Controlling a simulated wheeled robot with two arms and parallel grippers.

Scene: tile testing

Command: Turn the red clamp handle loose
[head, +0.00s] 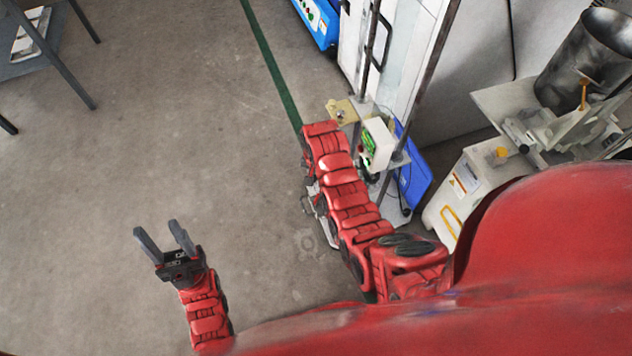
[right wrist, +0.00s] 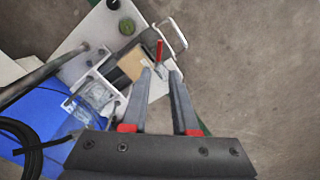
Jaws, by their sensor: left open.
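The red clamp handle (right wrist: 159,50) shows in the right wrist view as a short upright red bar at a metal clamp, beside a tan block (right wrist: 132,62). My right gripper (right wrist: 160,72) is open, its two grey fingers apart and pointing at the handle. The handle appears just beyond the fingertips, roughly between them; I see no contact. In the head view my right arm covers the right gripper and the handle. My left gripper (head: 155,226) is open and empty above bare floor at the lower left of the head view.
A test machine with a green-display control box (head: 378,143) stands just right of my right arm. A white machine (head: 472,188) with a metal drum (head: 592,62) is further right. In the right wrist view, a black cable (right wrist: 22,140) lies lower left.

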